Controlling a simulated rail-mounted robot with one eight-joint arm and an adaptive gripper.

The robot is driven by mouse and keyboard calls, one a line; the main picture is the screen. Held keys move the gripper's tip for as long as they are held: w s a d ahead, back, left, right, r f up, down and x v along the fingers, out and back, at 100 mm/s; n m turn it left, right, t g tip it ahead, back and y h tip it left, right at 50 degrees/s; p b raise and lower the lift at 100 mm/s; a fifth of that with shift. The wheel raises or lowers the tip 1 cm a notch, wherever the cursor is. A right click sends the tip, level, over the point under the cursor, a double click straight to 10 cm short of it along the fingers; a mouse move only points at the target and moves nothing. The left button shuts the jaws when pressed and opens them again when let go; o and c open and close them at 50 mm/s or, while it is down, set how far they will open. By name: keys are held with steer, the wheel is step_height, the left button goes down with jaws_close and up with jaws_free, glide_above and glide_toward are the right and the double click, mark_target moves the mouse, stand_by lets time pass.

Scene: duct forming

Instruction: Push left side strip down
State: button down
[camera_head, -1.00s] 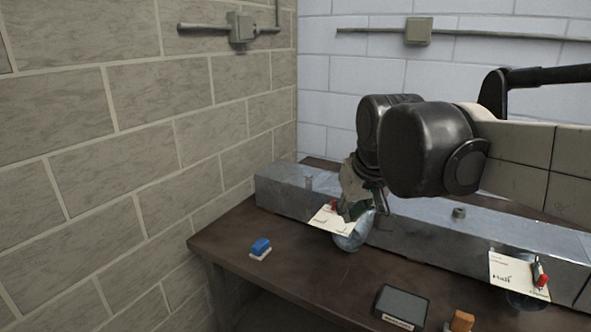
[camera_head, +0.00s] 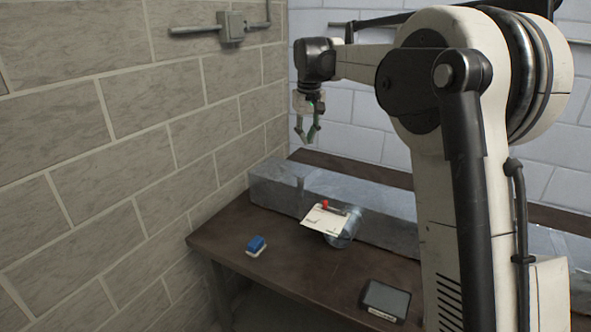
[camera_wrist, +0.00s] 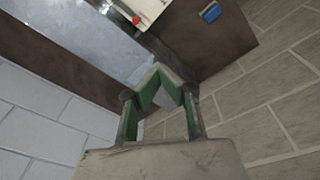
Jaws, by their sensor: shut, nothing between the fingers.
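A long grey sheet-metal duct (camera_head: 275,188) lies along the table, its left end near the brick wall. A small upright tab (camera_head: 300,186), possibly the left side strip, shows faintly on its left part; I cannot make out its shape clearly. My gripper (camera_head: 307,141) points down in the air above and behind the left part of the duct, apart from it. Its fingers are shut and empty. In the wrist view the green-padded fingers (camera_wrist: 163,78) show in front of the duct's metal surface (camera_wrist: 85,45).
A white card (camera_head: 325,219) with a red clip (camera_head: 325,204) hangs at a round collar (camera_head: 343,236) on the duct's front. A blue-and-white block (camera_head: 256,245) and a dark box (camera_head: 385,299) lie on the table (camera_head: 290,275). Brick walls stand left and behind.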

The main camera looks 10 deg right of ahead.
steer(key=w+f+g+p, duration=0.1)
steer(key=w+f+p, duration=0.2)
steer(key=w, duration=0.5)
steer(key=n+g+p, duration=0.1)
steer(key=g+p, duration=0.1)
steer(key=p, duration=0.2)
glide_toward(299, 176)
steer(key=shift+f, duration=0.15)
steer(key=shift+s+d+f+b, duration=0.1)
steer(key=shift+s+f+b, duration=0.1)
steer(key=shift+f+b, duration=1.25)
steer(key=shift+s+f+b, duration=0.15)
steer(key=shift+f+b, duration=0.7)
steer(key=shift+f, duration=1.1)
